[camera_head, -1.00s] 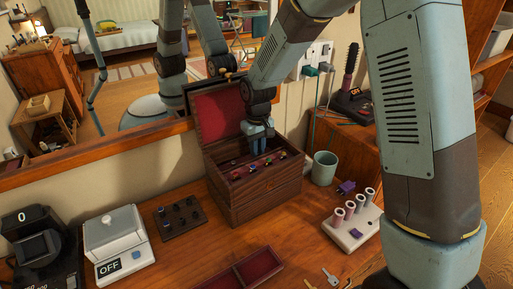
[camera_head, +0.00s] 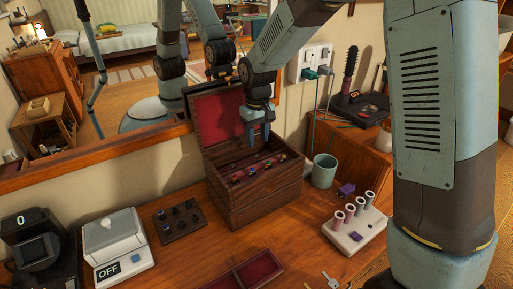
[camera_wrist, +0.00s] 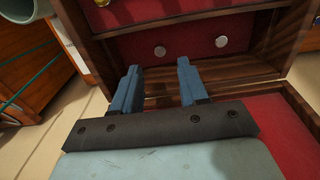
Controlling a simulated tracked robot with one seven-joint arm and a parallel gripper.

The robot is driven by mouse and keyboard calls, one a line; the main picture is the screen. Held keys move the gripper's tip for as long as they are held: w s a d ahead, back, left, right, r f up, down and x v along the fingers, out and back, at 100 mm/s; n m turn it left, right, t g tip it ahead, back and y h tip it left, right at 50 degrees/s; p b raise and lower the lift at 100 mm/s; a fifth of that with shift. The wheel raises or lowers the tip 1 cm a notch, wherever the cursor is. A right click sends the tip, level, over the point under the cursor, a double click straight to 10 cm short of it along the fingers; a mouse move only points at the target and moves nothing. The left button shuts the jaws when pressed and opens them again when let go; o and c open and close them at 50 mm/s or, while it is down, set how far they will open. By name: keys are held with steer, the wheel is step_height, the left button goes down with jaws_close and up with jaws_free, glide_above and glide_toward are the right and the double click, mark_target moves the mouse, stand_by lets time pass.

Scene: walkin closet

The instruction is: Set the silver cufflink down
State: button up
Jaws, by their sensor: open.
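The wooden jewellery box (camera_head: 258,203) stands open on the desk, its red-lined lid (camera_head: 218,118) tilted back. Several small coloured pieces lie in its upper tray. In the wrist view, two small round silver pieces, one (camera_wrist: 160,51) left and one (camera_wrist: 221,41) right, rest apart on the red lining; I cannot tell which is the silver cufflink. My gripper (camera_head: 258,138) is above the back part of the box, pointing down. In the wrist view its blue fingers (camera_wrist: 157,82) are apart with nothing between them.
A green cup (camera_head: 323,170) stands right of the box, near a white holder with upright cylinders (camera_head: 352,220). A mirror stands behind.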

step_height(320, 180, up, 6)
steer(key=s+d+r+m+t, duration=0.1)
steer(key=s+d+r+m, duration=0.1)
steer(key=s+d+r, duration=0.35)
steer(key=s+d+r+m+t, duration=0.1)
steer(key=s+d+r+t, duration=0.15)
steer(key=d+r, duration=0.65)
steer(key=s+d+m+t, duration=0.2)
steer(key=s+d+m, duration=0.2)
steer(key=s+d, duration=1)
steer(key=shift+s+f, duration=0.15)
steer(key=shift+s, duration=0.9)
steer(key=shift+s, duration=0.1)
